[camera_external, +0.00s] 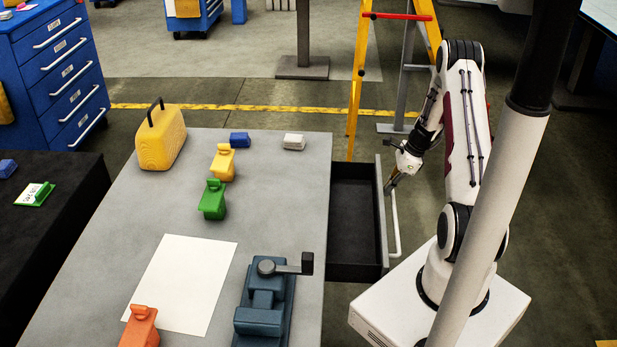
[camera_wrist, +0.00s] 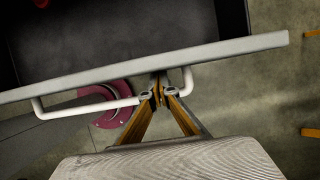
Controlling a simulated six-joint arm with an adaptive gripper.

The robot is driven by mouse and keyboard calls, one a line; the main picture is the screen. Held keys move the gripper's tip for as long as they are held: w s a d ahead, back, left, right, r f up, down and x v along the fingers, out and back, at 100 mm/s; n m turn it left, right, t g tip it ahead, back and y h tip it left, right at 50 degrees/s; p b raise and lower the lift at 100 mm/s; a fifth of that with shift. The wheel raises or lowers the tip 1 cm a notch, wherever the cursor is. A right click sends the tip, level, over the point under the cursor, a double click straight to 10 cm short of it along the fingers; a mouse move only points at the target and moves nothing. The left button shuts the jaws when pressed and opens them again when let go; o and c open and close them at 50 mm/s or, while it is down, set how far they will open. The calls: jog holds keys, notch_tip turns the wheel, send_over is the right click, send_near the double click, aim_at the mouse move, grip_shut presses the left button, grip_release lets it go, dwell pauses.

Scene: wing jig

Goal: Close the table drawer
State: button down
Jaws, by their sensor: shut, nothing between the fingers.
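The table drawer (camera_external: 354,224) is pulled out from the right side of the grey table (camera_external: 290,200). Its dark inside looks empty. Its grey front panel carries a white bar handle (camera_external: 394,222), which also shows in the wrist view (camera_wrist: 88,107). My gripper (camera_external: 389,188) is at the outer side of the drawer front, near the far end of the handle. In the wrist view my gripper (camera_wrist: 159,90) is shut, with its fingertips at the handle beside the front panel (camera_wrist: 220,52). I cannot tell whether the tips touch the panel or the bar.
On the table stand a yellow case (camera_external: 161,140), yellow, green and orange blocks, a white sheet (camera_external: 183,285) and a blue vise (camera_external: 262,305). A yellow ladder (camera_external: 356,85) stands behind the drawer. A pole rises in front of my arm.

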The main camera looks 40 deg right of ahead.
send_over(342, 201)
dwell(0.4)
jog(key=shift+r, duration=0.1)
jog(key=v, duration=0.9)
jog(key=shift+r, duration=0.4)
jog(key=shift+s+d, duration=0.2)
jog(key=shift+d, duration=0.05)
